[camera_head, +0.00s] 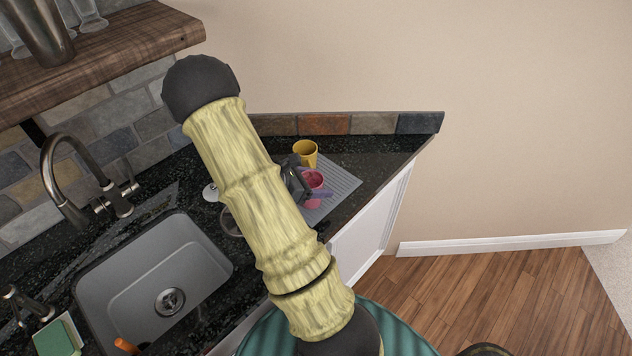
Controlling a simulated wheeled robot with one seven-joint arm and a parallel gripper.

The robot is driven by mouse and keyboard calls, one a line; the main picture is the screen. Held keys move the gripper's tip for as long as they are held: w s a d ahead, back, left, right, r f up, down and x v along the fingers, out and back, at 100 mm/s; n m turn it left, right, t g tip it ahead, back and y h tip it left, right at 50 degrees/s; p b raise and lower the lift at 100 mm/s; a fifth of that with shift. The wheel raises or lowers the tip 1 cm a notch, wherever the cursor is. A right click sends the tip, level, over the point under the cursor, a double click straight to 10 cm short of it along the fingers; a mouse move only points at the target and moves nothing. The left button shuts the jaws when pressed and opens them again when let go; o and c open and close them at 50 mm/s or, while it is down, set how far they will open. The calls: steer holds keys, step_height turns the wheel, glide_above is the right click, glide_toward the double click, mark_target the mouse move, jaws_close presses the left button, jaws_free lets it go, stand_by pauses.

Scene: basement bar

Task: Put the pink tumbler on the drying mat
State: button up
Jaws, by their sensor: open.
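The pink tumbler (314,179) is at the far end of the counter, over the grey ribbed drying mat (346,184). It looks upright, with its open top showing; its base is partly hidden, so I cannot tell whether it touches the mat. My gripper (308,190) is open, close beside the tumbler. My own arm crosses the middle of the view and hides part of the gripper and the mat's left side. A purple and pink patch shows just below the tumbler, too small to make out.
A yellow cup (305,152) stands just behind the tumbler. The sink (150,275) and tall faucet (62,185) are at left. A sponge (58,338) lies at the lower left. A wooden shelf (100,50) with glasses overhangs the upper left. Wood floor (500,300) is clear at right.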

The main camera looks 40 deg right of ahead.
steer(key=shift+r, duration=0.15)
steer(key=b+v, duration=0.1)
steer(key=v, duration=1.1)
steer(key=s+a+r+m+t+y, duration=0.1)
steer(key=s+a+m+t+y, duration=0.2)
steer(key=a+m+y, duration=0.3)
steer(key=s+a+r+m+t+y, duration=0.2)
steer(key=s+a+m+y, duration=0.3)
steer(key=a+m, duration=0.4)
steer(key=shift+a+t+y, duration=0.4)
steer(key=shift+a+t, duration=0.1)
steer(key=shift+a, duration=0.15)
